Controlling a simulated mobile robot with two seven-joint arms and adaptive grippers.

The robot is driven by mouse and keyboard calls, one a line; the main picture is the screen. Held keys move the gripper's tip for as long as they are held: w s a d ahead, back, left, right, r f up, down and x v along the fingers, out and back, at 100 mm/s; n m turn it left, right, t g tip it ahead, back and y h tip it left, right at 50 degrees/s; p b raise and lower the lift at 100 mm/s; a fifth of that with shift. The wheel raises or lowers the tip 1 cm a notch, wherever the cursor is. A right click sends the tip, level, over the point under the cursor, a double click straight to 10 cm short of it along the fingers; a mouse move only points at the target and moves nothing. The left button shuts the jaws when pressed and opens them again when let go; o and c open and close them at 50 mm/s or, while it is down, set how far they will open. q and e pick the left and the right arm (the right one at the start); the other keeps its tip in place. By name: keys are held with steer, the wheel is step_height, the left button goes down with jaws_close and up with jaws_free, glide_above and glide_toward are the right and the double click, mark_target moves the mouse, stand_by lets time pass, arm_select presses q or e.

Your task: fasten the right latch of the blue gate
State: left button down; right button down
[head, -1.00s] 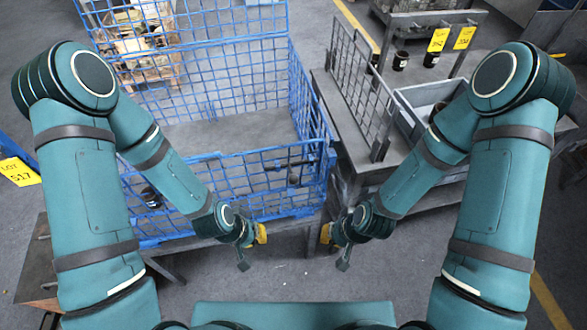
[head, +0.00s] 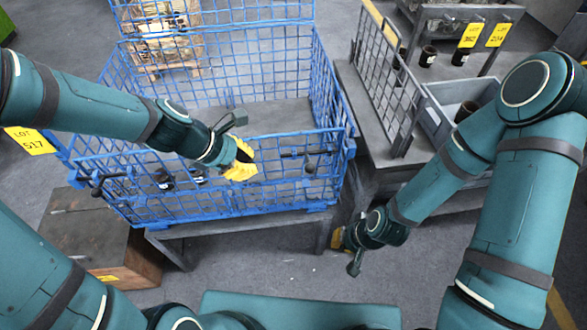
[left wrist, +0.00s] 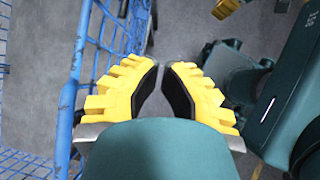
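The blue gate (head: 225,196) is the low mesh front panel of a blue wire cage and stands upright. Its right latch (head: 310,168) is a dark bar with a knob near the right end of the gate; whether it is engaged I cannot tell. A similar left latch (head: 97,190) is at the other end. My left gripper (head: 241,163) is in front of the gate's upper part, left of the right latch and apart from it. In the left wrist view its yellow fingers (left wrist: 161,78) have an empty gap between them. My right gripper (head: 338,238) hangs low, right of the cage; its fingers are mostly hidden.
A grey bench (head: 400,168) with an upright mesh panel (head: 385,80) and a grey bin (head: 436,118) stands right of the cage. Dark objects (head: 163,180) show behind the gate mesh. The floor in front is clear.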

arm_select(q)
step_height(320, 180, up, 2)
steer(key=shift+d+r+n+h, duration=0.1)
steer(key=shift+n+h, duration=0.2)
steer(key=shift+n, duration=0.4)
steer(key=w+d+r+b+x, duration=0.1)
steer(key=b+x, duration=0.3)
steer(key=x, duration=0.9)
steer(key=shift+d+r, duration=0.25)
steer(key=shift+d, duration=0.1)
steer(key=shift+w, duration=0.1)
